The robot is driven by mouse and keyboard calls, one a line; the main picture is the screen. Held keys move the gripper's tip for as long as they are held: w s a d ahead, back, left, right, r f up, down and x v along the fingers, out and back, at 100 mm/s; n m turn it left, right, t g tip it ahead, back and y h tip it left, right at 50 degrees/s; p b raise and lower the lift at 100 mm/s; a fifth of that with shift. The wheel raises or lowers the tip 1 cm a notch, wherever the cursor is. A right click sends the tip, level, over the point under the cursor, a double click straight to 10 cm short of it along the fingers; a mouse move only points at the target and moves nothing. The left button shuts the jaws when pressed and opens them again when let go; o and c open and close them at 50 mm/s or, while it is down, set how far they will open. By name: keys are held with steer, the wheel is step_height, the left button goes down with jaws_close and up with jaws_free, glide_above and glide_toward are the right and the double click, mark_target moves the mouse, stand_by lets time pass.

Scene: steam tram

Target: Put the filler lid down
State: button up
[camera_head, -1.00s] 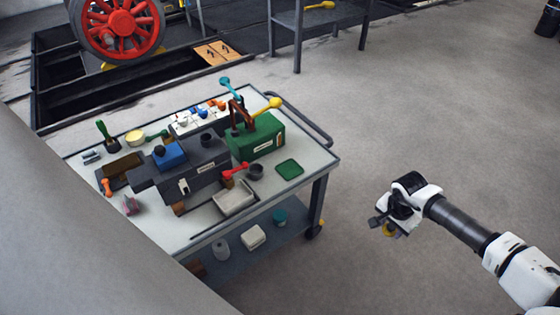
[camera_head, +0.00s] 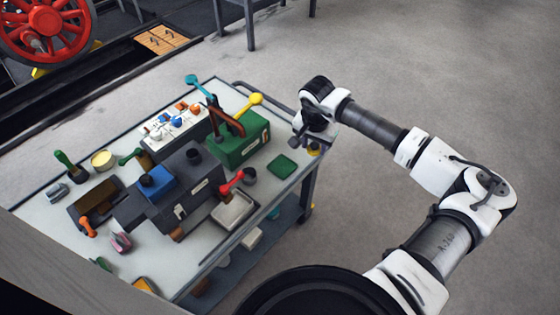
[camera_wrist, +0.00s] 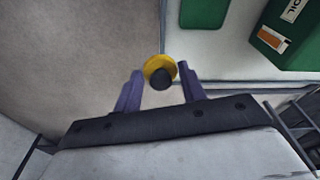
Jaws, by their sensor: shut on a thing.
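The filler lid is a round yellow disc with a dark knob (camera_wrist: 160,74). It sits between my gripper's two fingers (camera_wrist: 161,71) in the wrist view, and my gripper is shut on it. In the head view my gripper (camera_head: 310,145) is at the cart's right end, with a bit of the yellow lid (camera_head: 314,151) showing under it. The lid appears to be just off the tabletop's edge, held clear. A flat green mat (camera_head: 283,165) lies on the tabletop nearby, left of my gripper. It also shows in the wrist view (camera_wrist: 205,12).
The cart top (camera_head: 262,187) carries a green oil box (camera_head: 245,142) with yellow and teal levers, a dark machine block (camera_head: 190,185), a white tray (camera_head: 235,212) and a dark cup (camera_head: 250,176). A rail runs round the cart's far right corner. Open floor lies to the right.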

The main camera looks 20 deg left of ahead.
step_height(320, 180, up, 11)
steer(key=n+p, duration=0.2)
glide_above(282, 166)
steer(key=f+p, duration=0.1)
steer(key=f, duration=0.5)
steer(key=f+p, duration=0.1)
steer(key=f, duration=0.6)
steer(key=f+p, duration=0.1)
steer(key=f, duration=0.5)
steer(key=shift+s+d+f, duration=0.15)
steer(key=shift+s, duration=0.15)
steer(key=shift+f, duration=0.1)
steer(key=o, duration=1)
steer(key=r, duration=0.4)
steer(key=s+r+b, duration=0.1)
steer(key=r, duration=0.3)
steer(key=r+b, duration=0.1)
steer(key=r, duration=0.3)
steer(key=shift+s+r, duration=0.1)
steer(key=shift+s, duration=0.3)
steer(key=shift+s, duration=0.1)
